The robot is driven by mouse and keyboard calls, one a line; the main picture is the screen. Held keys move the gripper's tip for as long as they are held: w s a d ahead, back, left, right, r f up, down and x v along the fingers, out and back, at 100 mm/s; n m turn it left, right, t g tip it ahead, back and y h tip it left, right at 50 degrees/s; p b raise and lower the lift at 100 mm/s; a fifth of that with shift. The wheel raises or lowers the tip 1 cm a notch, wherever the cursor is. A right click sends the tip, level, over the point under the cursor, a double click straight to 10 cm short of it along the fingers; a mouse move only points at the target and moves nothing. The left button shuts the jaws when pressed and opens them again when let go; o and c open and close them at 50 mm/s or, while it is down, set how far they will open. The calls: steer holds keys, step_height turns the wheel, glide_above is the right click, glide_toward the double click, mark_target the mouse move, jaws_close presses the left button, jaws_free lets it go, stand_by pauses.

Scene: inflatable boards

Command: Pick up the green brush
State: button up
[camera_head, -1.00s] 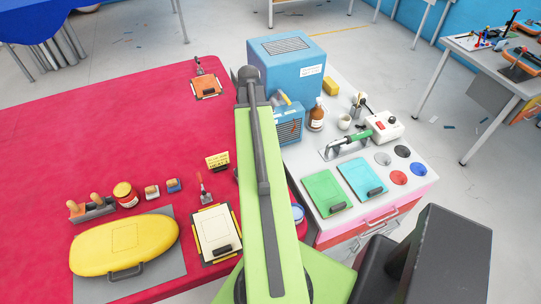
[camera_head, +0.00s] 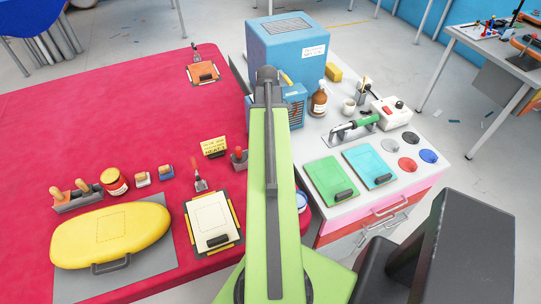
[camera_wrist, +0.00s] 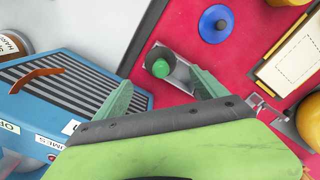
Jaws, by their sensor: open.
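A round green knob (camera_wrist: 161,68) stands on a grey metal base (camera_wrist: 170,62) at the red table's edge in the wrist view. It looks like the top of the green brush, seen from above. My gripper (camera_wrist: 162,79) is open, with one pale green finger on each side of the knob and a little nearer the camera. I cannot tell whether the fingers touch it. In the head view my arm hides this spot and my gripper.
The blue vented box (camera_wrist: 60,95) stands close on the left in the wrist view. A blue knobbed disc (camera_wrist: 215,24) lies beyond the knob. A red-handled tool (camera_head: 239,159) stands left of my arm. The white cart (camera_head: 320,140) holds green and teal pads.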

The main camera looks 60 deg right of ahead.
steer(key=shift+s+a+f+b, duration=0.1)
steer(key=shift+s+f+b, duration=0.1)
steer(key=shift+f+b, duration=1.3)
steer(key=shift+s+f+b, duration=0.2)
steer(key=shift+f+b, duration=0.95)
steer(key=shift+f, duration=0.5)
steer(key=shift+r, duration=0.2)
steer(key=c, duration=1.4)
